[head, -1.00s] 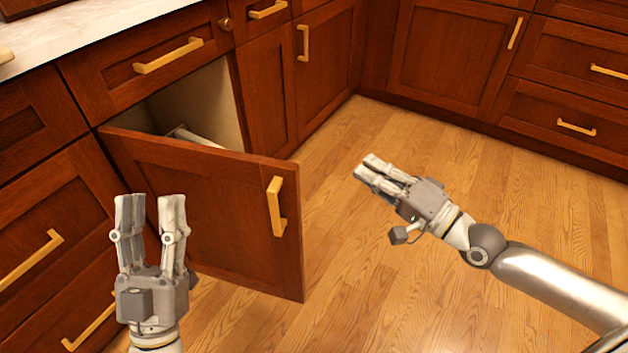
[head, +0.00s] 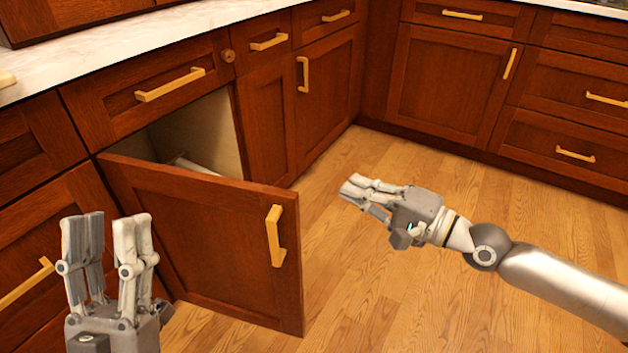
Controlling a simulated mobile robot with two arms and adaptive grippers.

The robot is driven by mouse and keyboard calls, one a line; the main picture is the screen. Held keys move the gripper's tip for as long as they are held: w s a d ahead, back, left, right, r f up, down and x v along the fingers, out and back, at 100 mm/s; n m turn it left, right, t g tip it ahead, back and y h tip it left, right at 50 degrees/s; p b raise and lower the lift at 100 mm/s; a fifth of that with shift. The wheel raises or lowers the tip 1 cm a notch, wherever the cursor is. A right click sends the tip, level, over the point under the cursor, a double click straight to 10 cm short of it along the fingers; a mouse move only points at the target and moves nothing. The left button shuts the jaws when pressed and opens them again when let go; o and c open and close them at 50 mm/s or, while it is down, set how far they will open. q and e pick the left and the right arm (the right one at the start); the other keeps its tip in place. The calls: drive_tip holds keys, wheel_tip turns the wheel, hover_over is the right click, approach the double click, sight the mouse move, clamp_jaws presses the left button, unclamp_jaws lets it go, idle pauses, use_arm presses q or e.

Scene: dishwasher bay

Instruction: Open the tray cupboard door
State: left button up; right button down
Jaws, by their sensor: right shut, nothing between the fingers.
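The tray cupboard door (head: 205,240) is dark red-brown wood and stands swung well out from its frame, hinged at its left. Its brass bar handle (head: 276,236) is near the free right edge. Behind it, the cupboard's pale interior (head: 205,135) shows, with part of a light-coloured item (head: 190,165) inside; the rest is hidden by the door. My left gripper (head: 107,230) is open and empty, fingers up, in front of the door's lower left in the picture. My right gripper (head: 362,188) is shut and empty, over the floor to the right of the door, apart from the handle.
A drawer with a brass handle (head: 170,84) is above the opening, under a pale countertop (head: 110,45). More closed cupboards and drawers line the left and back, including a corner door (head: 450,80). The wooden floor (head: 400,290) in the middle is clear.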

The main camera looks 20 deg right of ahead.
use_arm(q)
drive_tip(key=w+f+g+y+p, duration=0.3)
drive_tip(key=w+f+g, duration=0.4)
drive_tip(key=f, duration=0.5)
drive_tip(key=shift+g, duration=0.7)
use_arm(e)
drive_tip(key=w+a, duration=0.2)
drive_tip(key=a, duration=0.5)
drive_tip(key=shift+w+a, duration=0.2)
drive_tip(key=shift+w, duration=0.15)
use_arm(q)
drive_tip(key=shift+d, duration=0.1)
